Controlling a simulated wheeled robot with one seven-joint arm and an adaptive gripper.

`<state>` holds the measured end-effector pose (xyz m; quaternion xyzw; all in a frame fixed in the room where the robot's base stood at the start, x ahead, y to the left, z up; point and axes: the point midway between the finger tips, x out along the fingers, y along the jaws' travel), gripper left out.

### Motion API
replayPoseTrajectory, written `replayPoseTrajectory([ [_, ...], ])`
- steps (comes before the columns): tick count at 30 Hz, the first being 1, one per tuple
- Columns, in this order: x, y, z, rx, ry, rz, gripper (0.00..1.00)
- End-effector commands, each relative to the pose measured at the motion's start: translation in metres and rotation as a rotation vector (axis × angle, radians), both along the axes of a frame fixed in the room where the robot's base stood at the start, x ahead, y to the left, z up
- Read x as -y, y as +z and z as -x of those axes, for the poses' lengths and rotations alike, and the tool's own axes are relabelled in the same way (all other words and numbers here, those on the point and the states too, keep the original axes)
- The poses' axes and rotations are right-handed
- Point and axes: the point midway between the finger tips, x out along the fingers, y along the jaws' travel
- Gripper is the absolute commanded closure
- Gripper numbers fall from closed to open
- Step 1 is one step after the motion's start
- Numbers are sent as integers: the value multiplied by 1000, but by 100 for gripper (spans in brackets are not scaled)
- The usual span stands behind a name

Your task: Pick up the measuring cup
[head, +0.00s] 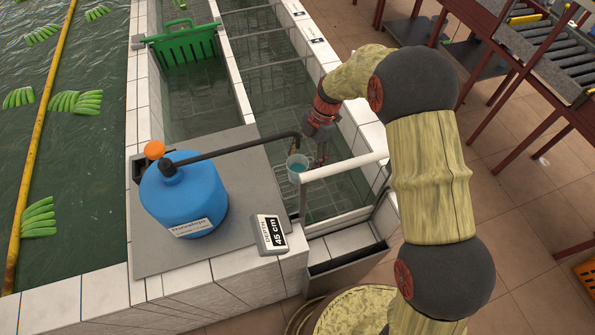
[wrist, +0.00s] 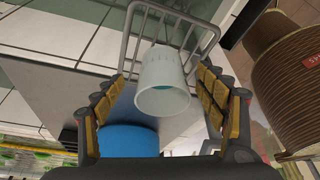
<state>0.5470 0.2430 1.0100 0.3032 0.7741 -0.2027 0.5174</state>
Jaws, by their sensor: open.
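The measuring cup (head: 297,169) is a small pale, translucent cup with blue liquid or a blue inside, below the end of the black spout in the head view. In the wrist view the cup (wrist: 163,85) is between the two padded fingers of my gripper (wrist: 161,92), with visible gaps on both sides. My gripper is open and does not appear to touch the cup. In the head view my gripper (head: 314,145) is just behind and right of the cup, partly hidden by its own wrist.
A blue sprayer tank (head: 184,195) with an orange cap and long black spout stands on a grey slab (head: 240,155). A depth sign (head: 269,234) stands at its front corner. A white rail (head: 345,167) is close right of the cup. A wire frame (wrist: 170,22) shows beyond the cup.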

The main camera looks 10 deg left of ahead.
Motion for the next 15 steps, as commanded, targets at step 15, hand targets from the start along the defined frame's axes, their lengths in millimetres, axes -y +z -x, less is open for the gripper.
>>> replayPoseTrajectory([
  [15,-11,-43,16,0,0,0,28],
])
